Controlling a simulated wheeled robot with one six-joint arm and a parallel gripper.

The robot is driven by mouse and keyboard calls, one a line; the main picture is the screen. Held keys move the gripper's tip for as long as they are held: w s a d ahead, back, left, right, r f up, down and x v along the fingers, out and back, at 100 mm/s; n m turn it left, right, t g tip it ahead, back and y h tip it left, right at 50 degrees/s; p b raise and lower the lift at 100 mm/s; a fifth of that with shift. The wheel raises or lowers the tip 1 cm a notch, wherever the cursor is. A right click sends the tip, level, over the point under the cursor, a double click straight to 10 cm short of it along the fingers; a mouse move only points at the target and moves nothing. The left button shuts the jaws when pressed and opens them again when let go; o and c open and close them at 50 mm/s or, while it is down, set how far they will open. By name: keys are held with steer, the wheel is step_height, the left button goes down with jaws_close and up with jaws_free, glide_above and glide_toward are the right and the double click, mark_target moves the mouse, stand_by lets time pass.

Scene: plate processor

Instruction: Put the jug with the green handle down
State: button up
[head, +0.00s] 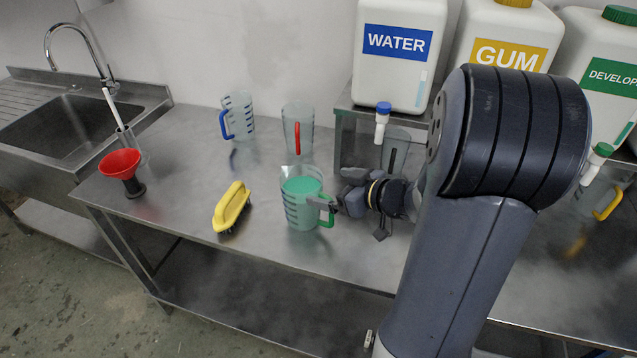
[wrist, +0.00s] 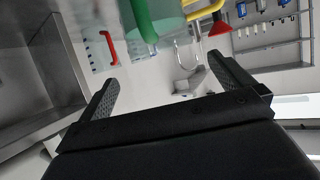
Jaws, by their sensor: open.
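The jug with the green handle (head: 300,200) is clear, holds green liquid and looks upright on the steel table, front of middle. Its green handle (head: 328,214) faces right, towards my gripper (head: 335,203). In the wrist view the green handle (wrist: 144,22) shows at the top, just beyond and between the spread fingers of my gripper (wrist: 170,75). The fingers are open and hold nothing.
A yellow brush (head: 231,207) lies left of the jug. A red funnel (head: 121,164) stands near the sink (head: 65,128). Jugs with blue (head: 238,115) and red (head: 299,128) handles stand behind. A raised shelf with the water container (head: 397,75) is at right.

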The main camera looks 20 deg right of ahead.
steer(key=shift+v, duration=2.2)
steer(key=r+x, duration=0.1)
steer(key=x, duration=1)
steer(key=shift+w+a+f, duration=0.2)
steer(key=shift+w+a, duration=0.05)
steer(key=shift+w, duration=0.15)
